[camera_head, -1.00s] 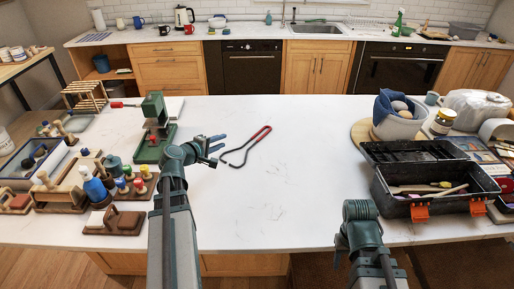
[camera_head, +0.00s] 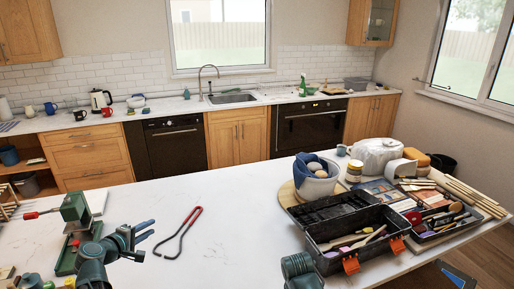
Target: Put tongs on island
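The tongs (camera_head: 184,231), with a red handle and dark bent arms, lie on the white island top (camera_head: 235,215), left of its middle. My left gripper (camera_head: 146,233) is at the left, just left of the tongs and apart from them. Its blue-grey fingers point right, with a gap between them and nothing held. My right arm shows only in part at the bottom, below the toolbox, and its gripper fingers cannot be made out.
An open black toolbox (camera_head: 322,233) with orange latches stands on the island's right side. A white bowl (camera_head: 316,184) stands behind it. A green device (camera_head: 74,207) with a red handle is left of my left gripper. The middle of the island is clear.

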